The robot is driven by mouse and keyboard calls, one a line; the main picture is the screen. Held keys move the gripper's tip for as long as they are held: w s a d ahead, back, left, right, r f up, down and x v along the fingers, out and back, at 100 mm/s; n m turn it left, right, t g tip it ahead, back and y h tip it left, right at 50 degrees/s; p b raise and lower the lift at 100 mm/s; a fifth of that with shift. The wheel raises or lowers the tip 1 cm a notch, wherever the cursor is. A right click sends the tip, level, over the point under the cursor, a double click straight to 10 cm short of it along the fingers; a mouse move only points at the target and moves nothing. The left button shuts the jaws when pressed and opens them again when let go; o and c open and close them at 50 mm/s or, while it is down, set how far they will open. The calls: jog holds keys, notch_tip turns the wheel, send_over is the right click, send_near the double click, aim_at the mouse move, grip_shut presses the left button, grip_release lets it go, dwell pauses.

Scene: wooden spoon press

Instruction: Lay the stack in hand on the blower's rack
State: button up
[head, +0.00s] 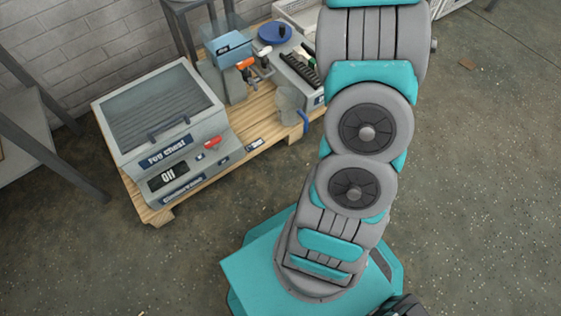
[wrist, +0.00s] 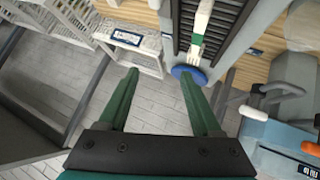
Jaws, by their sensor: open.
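My gripper (wrist: 158,76) is open, with its two green fingers spread and nothing between them. In the wrist view a narrow pale stack (wrist: 203,18) with a green band lies lengthwise on a dark slatted rack (wrist: 224,28). The stack is apart from the fingers, beyond the right fingertip. Its near end is close to a round blue disc (wrist: 190,75). In the head view the dark rack (head: 303,68) is on the grey blower unit (head: 287,63), near the blue disc (head: 275,33). The stack cannot be made out there, and my gripper is out of that view.
A grey chest with a glazed lid (head: 160,105) stands at the left on a wooden pallet (head: 150,205). A blue-topped device with an orange handle (head: 232,62) stands between chest and blower. White crates (wrist: 135,45) are left of the rack. Open floor lies in front.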

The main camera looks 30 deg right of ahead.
jog(key=s+a+r+m+g+h, duration=0.1)
jog(key=s+a+r+g, duration=0.1)
jog(key=s+a+r, duration=0.3)
jog(key=s+a+r+m+g+h, duration=0.1)
jog(key=s+a+r+g, duration=0.1)
jog(key=a+r, duration=0.35)
jog(key=s+a+r+n+g+y, duration=0.1)
jog(key=s+a+g+y, duration=0.5)
jog(key=s+a, duration=2.1)
jog(key=a+r+g, duration=0.1)
jog(key=a, duration=0.2)
jog(key=shift+s+a+n, duration=0.2)
jog(key=shift+a+n, duration=0.1)
jog(key=shift+a, duration=0.1)
